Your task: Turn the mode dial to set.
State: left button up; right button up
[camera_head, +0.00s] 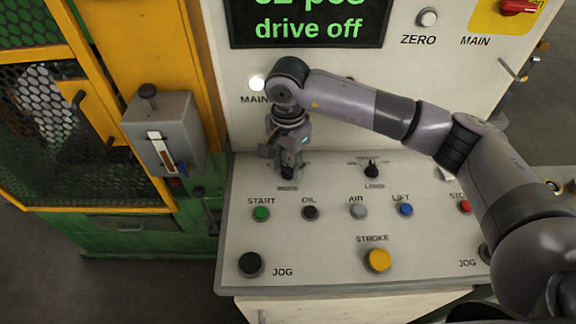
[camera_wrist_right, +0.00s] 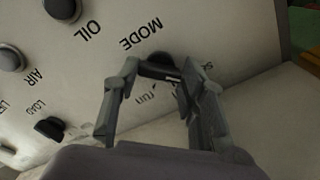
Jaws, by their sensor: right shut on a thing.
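The mode dial (camera_wrist_right: 160,57) is a small dark knob below the MODE lettering in the right wrist view. My right gripper (camera_wrist_right: 158,74) is shut on it, with a finger on either side and the tips close to the panel. In the head view my right gripper (camera_head: 285,160) reaches down to the upper left of the sloped control panel (camera_head: 325,240) and largely hides the dial. The "run" lettering shows between the fingers; lettering to the right is partly covered by a finger. I cannot tell which mark the dial points to. My left gripper is out of view.
The load dial (camera_head: 371,171) stands right of my gripper. Below are the green start button (camera_head: 261,213), oil button (camera_head: 310,212), air button (camera_head: 358,211), blue lift button (camera_head: 405,209) and yellow stroke button (camera_head: 378,260). A display (camera_head: 308,28) reads "drive off". A yellow-framed cage stands left.

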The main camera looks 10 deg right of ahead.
aim_at(288, 167)
dwell(0.3)
jog(key=o, duration=1.2)
jog(key=shift+c, duration=0.2)
jog(key=shift+r, duration=0.25)
notch_tip(288, 167, up, 12)
jog(key=shift+f, duration=0.2)
